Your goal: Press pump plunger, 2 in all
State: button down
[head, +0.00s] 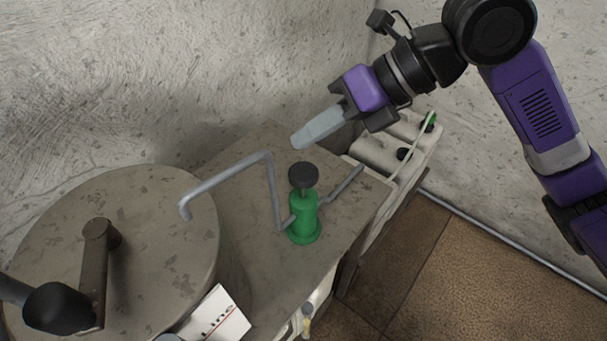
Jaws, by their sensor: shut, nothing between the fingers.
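One pump shows in the head view, with a green body (303,219) standing upright on a grey surface. Its plunger is a round black knob (303,175) on a short stem, raised above the green body. My gripper (303,141) is shut, with its pale grey fingers together and nothing held. In the picture its tips lie just above the black knob, with a small gap between them. How high the tips are over the knob is hard to tell. No second pump is visible.
A bent grey pipe (228,171) runs past the pump on the grey cabinet top (250,250). A large round drum (150,215) stands at left. White canisters (385,150) stand behind at right. A white labelled box (215,318) is at the front. Brown floor lies at right.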

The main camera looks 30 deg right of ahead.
aim_at(310, 172)
jog(key=shift+f+b, duration=1.65)
jog(key=shift+f, duration=0.4)
